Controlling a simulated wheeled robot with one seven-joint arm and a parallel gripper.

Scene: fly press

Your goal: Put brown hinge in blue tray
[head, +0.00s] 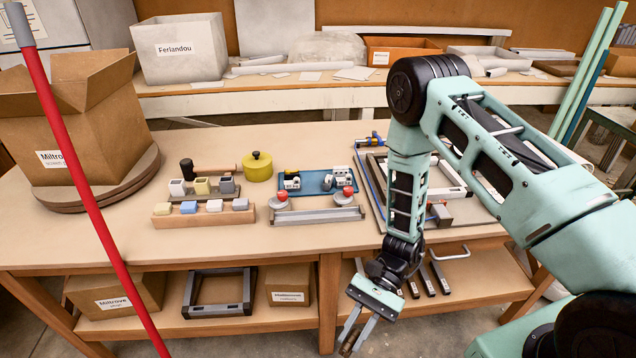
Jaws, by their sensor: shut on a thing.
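The blue tray (312,188) lies flat on the workbench, near the middle. My gripper (354,341) hangs low in front of the bench's front edge, at the bottom of the view, well below and in front of the tray. Its fingers point down and are shut on a small dark brownish piece (346,349), which I take for the brown hinge. The piece is tiny here and mostly hidden by the fingertips, so its shape is not clear.
A grey rail with red knobs (318,215) lies in front of the tray. A wooden block with coloured pieces (203,217) and a yellow pot (257,167) are to its left. A framed fixture (455,213) is right. A red pole (84,185) stands at left.

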